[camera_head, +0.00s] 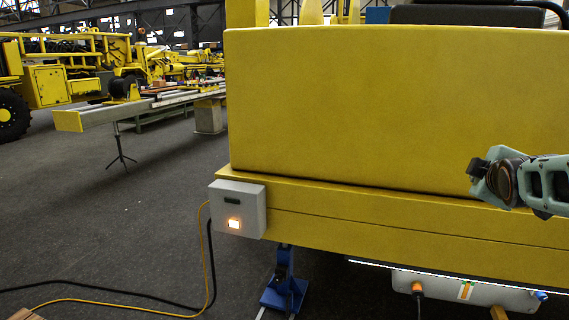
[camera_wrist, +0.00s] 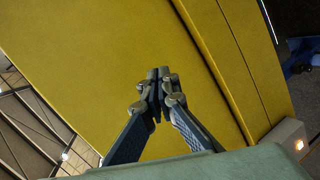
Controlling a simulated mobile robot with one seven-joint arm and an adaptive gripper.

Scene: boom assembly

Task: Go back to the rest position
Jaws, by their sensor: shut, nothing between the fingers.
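My gripper (camera_wrist: 158,90) is shut and empty in the wrist view, its two fingertips together in front of a large yellow panel (camera_wrist: 110,50). In the head view my arm reaches in from the right edge, in front of the yellow machine body (camera_head: 380,110). The gripper's fingers cannot be made out clearly there. I cannot tell how far the fingertips are from the yellow surface.
A grey box (camera_head: 238,208) with a lit button is fixed to the yellow ledge's left corner. Below are a blue stand (camera_head: 284,290), a white unit (camera_head: 465,290) and floor cables (camera_head: 150,302). Grey floor (camera_head: 110,220) lies open at left.

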